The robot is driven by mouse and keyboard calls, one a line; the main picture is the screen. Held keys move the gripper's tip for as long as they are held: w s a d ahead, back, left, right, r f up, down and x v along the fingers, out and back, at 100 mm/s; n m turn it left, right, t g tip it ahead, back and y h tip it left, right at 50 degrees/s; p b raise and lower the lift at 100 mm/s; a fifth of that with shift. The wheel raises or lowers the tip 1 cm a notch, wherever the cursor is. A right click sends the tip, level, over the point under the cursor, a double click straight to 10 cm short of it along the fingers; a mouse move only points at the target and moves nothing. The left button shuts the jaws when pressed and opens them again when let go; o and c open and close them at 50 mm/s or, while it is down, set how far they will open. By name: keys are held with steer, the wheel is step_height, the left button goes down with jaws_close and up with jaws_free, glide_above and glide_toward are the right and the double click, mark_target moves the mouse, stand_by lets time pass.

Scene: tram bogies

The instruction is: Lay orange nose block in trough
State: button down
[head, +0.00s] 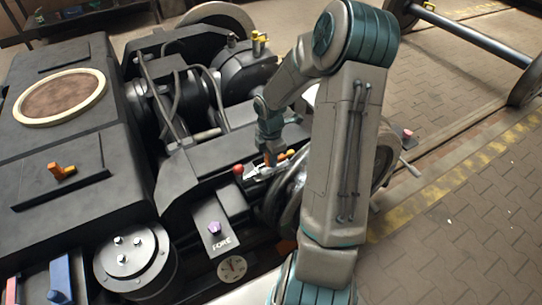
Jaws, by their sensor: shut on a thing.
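My gripper (271,152) reaches down at the middle of the view, left of my upright arm link. It is shut on a small orange piece, which looks like the orange nose block (270,159); only a sliver of it shows. Just below it is a pale silvery part (260,171) on the dark bogie frame, perhaps the trough. Whether the block touches it, I cannot tell. My arm hides much of the area to the right.
A red knob (238,170) and a yellow knob (291,153) flank the gripper closely. A purple knob (214,228) stands on a plate marked FORE. Another orange piece (61,171) sits on the left deck. A wheel (287,199) stands behind my arm. Paved floor (460,180) is open at right.

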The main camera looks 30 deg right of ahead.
steer(key=shift+f+b, duration=0.4)
steer(key=shift+f, duration=0.45)
stand_by(0.3)
steer(key=c, duration=1.1)
jaws_free()
steer(key=shift+c, duration=0.2)
step_height(320, 180, up, 14)
steer(key=p, duration=0.3)
steer(key=shift+f+p, duration=0.1)
steer(key=shift+p, duration=0.25)
